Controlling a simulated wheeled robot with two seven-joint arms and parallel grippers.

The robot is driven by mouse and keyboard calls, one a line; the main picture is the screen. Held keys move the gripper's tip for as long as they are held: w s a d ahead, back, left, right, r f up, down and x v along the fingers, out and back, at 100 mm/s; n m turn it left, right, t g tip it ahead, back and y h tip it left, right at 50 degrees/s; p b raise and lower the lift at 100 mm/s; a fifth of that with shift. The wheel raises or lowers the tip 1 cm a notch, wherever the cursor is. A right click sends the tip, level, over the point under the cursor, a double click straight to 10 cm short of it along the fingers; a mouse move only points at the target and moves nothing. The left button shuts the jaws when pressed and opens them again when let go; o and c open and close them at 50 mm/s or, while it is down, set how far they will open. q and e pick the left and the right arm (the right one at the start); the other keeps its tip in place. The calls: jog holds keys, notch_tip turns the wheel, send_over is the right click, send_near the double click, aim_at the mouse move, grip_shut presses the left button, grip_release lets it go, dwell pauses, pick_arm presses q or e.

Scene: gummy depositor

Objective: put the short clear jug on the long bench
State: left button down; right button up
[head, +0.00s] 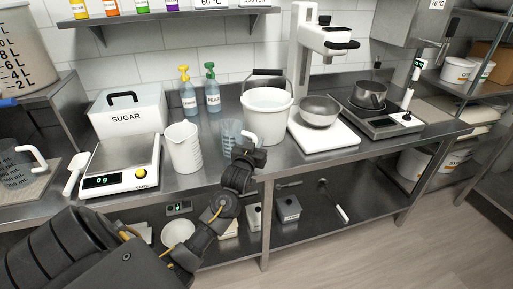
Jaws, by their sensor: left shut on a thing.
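A short clear jug (229,134) shows behind my left gripper, at the long bench (330,163), between a white jug and a white bucket. My left gripper (249,154) is shut on the clear jug at its right side, where the handle is mostly hidden by the fingers. I cannot tell whether the jug's base touches the bench top. Another clear jug (14,172) with a white handle and mL marks stands at the far left. My right gripper is not in view.
The white jug (184,149) is close on the left and the white bucket (267,118) close on the right. A scale (120,165), a sugar box (127,115) and two pump bottles (212,92) stand further left and behind. The bench's front strip is clear on the right.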

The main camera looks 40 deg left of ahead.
pick_arm(q)
notch_tip(320, 180, down, 2)
jog(key=shift+f, duration=0.1)
jog(key=c, duration=1.4)
grip_release()
jog(key=shift+f, duration=0.15)
jog(key=shift+o, duration=0.2)
jog(key=shift+r, duration=0.25)
jog(key=b+v, duration=0.1)
jog(key=v, duration=1.1)
jog(key=shift+f, duration=0.1)
